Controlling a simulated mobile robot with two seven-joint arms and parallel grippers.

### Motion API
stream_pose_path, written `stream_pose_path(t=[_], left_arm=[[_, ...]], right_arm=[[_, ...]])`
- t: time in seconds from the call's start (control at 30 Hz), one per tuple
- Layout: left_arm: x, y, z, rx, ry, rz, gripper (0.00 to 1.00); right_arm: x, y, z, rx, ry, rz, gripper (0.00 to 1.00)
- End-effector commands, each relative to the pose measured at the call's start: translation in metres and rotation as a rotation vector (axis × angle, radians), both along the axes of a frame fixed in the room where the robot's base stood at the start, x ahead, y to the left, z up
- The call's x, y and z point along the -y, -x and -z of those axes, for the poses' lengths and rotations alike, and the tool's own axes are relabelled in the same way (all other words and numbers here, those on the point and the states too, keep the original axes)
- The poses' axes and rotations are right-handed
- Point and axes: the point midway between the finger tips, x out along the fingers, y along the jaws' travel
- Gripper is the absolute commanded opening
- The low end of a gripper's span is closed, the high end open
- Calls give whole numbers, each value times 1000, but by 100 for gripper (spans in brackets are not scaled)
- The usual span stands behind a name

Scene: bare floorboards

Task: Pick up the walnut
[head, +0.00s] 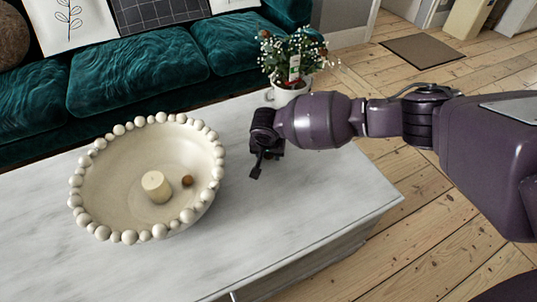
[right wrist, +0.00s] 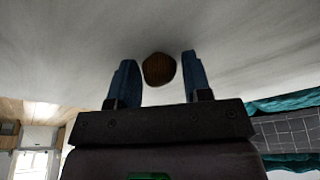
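A brown, ribbed, roundish thing that looks like a walnut (right wrist: 159,69) shows between the two blue fingertips of my right gripper (right wrist: 158,75) in the right wrist view. The fingers are open, with narrow gaps on both sides of it. Behind it is a smooth pale surface. In the head view my right gripper (head: 265,163) is over the marble table, right of the bowl, and hides whatever is between its fingers. A small brown ball (head: 187,181) lies in the bowl; I cannot tell whether it is a nut. My left gripper is out of view.
The beaded cream bowl (head: 115,190) holds a pale candle (head: 156,187). A white pot with a flowering plant (head: 291,90) stands behind my right gripper. The table's (head: 290,225) front right is clear. A teal sofa (head: 140,72) lies behind it.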

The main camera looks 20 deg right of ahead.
Motion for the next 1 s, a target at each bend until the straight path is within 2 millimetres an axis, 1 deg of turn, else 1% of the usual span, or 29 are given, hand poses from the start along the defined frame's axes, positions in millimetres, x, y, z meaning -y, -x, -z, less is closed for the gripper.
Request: stream_pose_path(t=[0.03, 0.2, 0.47, 0.57, 0.67, 0.77, 1.0], left_arm=[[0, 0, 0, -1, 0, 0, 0], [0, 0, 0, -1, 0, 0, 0], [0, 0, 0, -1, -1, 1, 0], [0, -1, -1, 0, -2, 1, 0], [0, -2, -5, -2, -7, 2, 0], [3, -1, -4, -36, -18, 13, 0], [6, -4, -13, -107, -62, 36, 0]], right_arm=[[0, 0, 0, -1, -1, 0, 37], [0, 0, 1, -1, -1, 0, 12], [0, 1, 0, -1, 0, -1, 11], [0, 0, -3, 1, -1, 0, 11], [-1, -1, -15, 4, -1, 0, 11], [-1, -2, -35, 9, -2, 0, 11], [-1, -4, -101, 17, -1, 0, 11]])
